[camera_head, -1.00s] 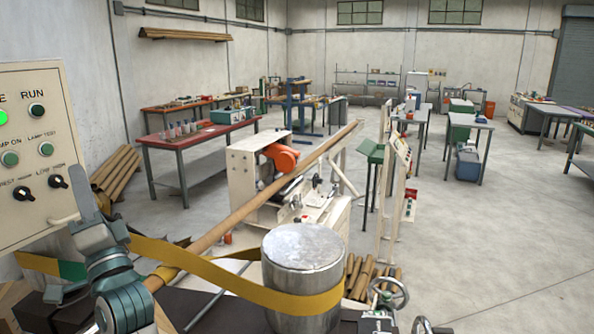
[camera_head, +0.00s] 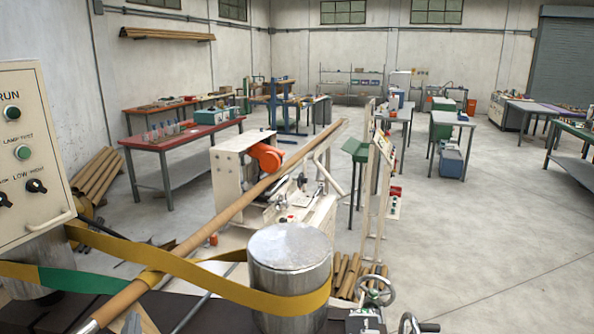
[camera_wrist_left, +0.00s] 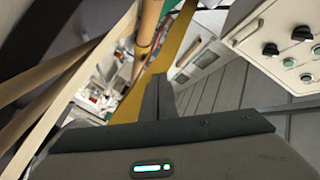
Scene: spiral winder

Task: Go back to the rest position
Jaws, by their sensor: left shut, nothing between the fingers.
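My left gripper (camera_wrist_left: 157,90) shows in the left wrist view, its fingers together and nothing between them. The yellow belt and a brown tube lie beyond the fingertips there. The control panel is at the upper right of that view. In the head view I cannot make out the left gripper. My right gripper is in neither view.
In the head view, a control panel (camera_head: 30,150) stands at the left. A yellow belt (camera_head: 190,268) runs round a metal drum (camera_head: 290,265) and across a long brown tube (camera_head: 235,205). Handwheels (camera_head: 376,290) sit at the bottom. Open floor lies to the right.

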